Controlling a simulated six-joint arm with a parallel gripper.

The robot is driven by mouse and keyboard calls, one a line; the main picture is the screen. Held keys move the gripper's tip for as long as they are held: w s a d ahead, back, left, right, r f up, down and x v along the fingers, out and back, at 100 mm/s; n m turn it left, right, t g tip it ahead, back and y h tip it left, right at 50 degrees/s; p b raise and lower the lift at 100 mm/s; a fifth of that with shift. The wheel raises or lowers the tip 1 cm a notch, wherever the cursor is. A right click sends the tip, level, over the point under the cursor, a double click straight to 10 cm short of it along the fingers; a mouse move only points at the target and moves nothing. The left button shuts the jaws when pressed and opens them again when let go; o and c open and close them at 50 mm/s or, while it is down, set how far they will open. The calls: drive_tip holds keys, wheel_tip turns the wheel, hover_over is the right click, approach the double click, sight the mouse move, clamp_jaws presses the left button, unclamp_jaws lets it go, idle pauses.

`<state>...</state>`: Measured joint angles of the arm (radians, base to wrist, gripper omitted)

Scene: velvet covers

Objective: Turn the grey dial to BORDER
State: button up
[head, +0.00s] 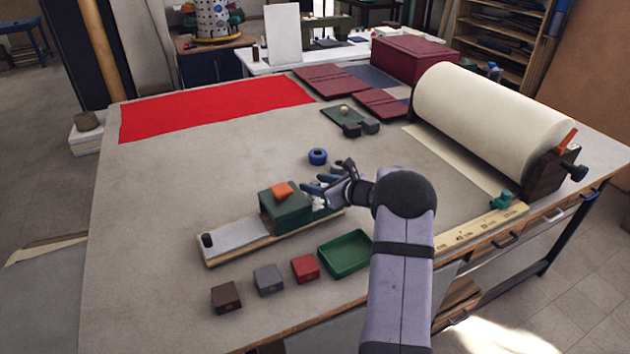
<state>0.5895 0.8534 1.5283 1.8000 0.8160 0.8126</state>
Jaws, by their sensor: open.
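A green block-shaped device (286,212) with an orange piece (283,189) on top sits on a long board with a pale plate (236,238). My gripper (314,189) is open at the right side of this device, its fingers pointing left. A small whitish part (319,203) shows just below the fingers; I cannot tell whether it belongs to the dial. The grey dial is not clearly visible, and my gripper hides part of the device's right end. No BORDER mark is legible, and I cannot tell whether the fingers touch anything.
A blue ring-shaped roll (317,156) lies behind my gripper. A green tray (345,254) and red (305,268), grey (268,280) and brown (226,297) blocks lie in front. Red cloth (215,108) covers the back left; the left table is clear.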

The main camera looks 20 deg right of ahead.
drive_tip(key=shift+w+a+f, duration=0.1)
drive_tip(key=shift+w+f, duration=0.1)
drive_tip(key=shift+w, duration=0.15)
drive_tip(key=c, duration=1)
drive_tip(key=shift+c, duration=0.2)
drive_tip(key=shift+n+y, duration=0.5)
drive_tip(key=shift+n+g+y, duration=0.9)
drive_tip(key=shift+n+y, duration=0.6)
drive_tip(key=shift+y, duration=0.1)
drive_tip(key=shift+n+g+y+b, duration=0.6)
drive_tip(key=shift+n+b, duration=0.1)
drive_tip(key=shift+b, duration=0.15)
drive_tip(key=shift+r+n+g+y+b, duration=0.1)
drive_tip(key=shift+n+g+y+b, duration=0.3)
drive_tip(key=shift+b, duration=0.05)
